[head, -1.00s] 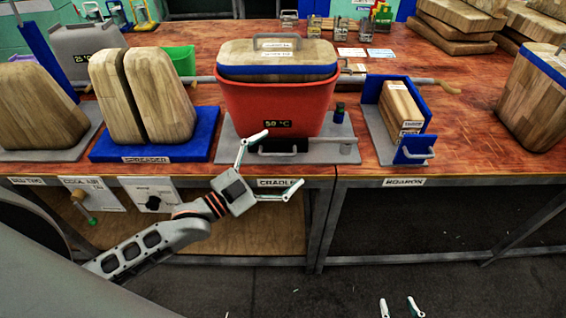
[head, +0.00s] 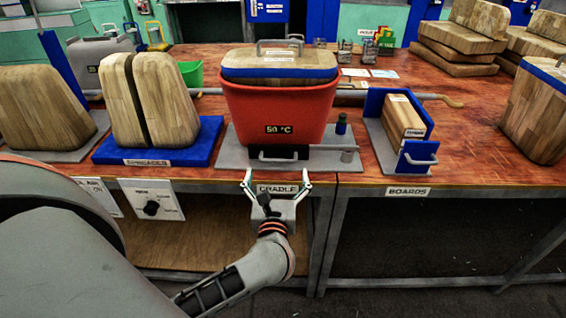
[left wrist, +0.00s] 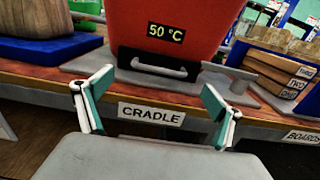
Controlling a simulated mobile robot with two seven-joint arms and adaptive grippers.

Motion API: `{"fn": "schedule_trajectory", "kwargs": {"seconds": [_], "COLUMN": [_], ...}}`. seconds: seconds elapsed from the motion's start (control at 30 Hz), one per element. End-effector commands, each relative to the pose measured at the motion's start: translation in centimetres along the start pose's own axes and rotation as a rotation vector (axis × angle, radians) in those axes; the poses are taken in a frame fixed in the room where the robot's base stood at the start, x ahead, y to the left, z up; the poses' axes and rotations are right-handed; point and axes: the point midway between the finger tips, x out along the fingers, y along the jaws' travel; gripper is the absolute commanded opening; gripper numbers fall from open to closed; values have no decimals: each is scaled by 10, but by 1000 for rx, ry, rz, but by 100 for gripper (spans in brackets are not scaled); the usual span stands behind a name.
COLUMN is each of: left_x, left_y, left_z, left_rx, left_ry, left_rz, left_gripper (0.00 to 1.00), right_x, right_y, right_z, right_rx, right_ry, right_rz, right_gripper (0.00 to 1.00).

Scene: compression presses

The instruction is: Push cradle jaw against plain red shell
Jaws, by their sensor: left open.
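The red shell (head: 272,112), marked 50 °C, stands upright on the grey cradle plate (head: 232,152), with a wood-and-blue lid block in its top. The cradle jaw (head: 277,155), a dark block with a light bar handle, sits at the shell's front face; whether they touch I cannot tell. It also shows in the left wrist view (left wrist: 155,66). My left gripper (head: 276,182) is open and empty, just in front of the table edge, its fingers pointing at the jaw handle. In the left wrist view its fingertips (left wrist: 157,88) lie either side of the handle. My right gripper is not in view.
The wooden spreader (head: 150,100) on its blue base stands left of the cradle. The boards rack (head: 400,120) with blue walls stands at the right. A metal rod with a peg (head: 347,155) lies on the plate's right. The table's front edge carries a CRADLE label (head: 278,189).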

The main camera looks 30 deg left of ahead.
Motion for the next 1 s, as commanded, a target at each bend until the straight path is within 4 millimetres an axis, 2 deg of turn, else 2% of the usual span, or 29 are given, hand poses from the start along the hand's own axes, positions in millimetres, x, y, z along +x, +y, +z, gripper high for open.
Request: {"fn": "schedule_trajectory", "kwargs": {"seconds": [0.2,0.4,0.77,0.9,1.0], "left_x": [36,56,61,61,61], "left_y": [0,0,0,0,0], "left_z": [2,2,1,1,1], "left_rx": [5,5,6,6,6], "left_ry": [-5,-5,-3,-4,-4], "left_rz": [1,0,0,0,0], "left_gripper": [93,93,93,57,56], "right_x": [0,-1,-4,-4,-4], "right_y": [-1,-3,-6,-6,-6], "right_z": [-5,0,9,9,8], "right_rx": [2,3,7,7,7], "right_ry": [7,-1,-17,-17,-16], "right_rz": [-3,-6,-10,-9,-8], "right_gripper": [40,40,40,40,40]}}
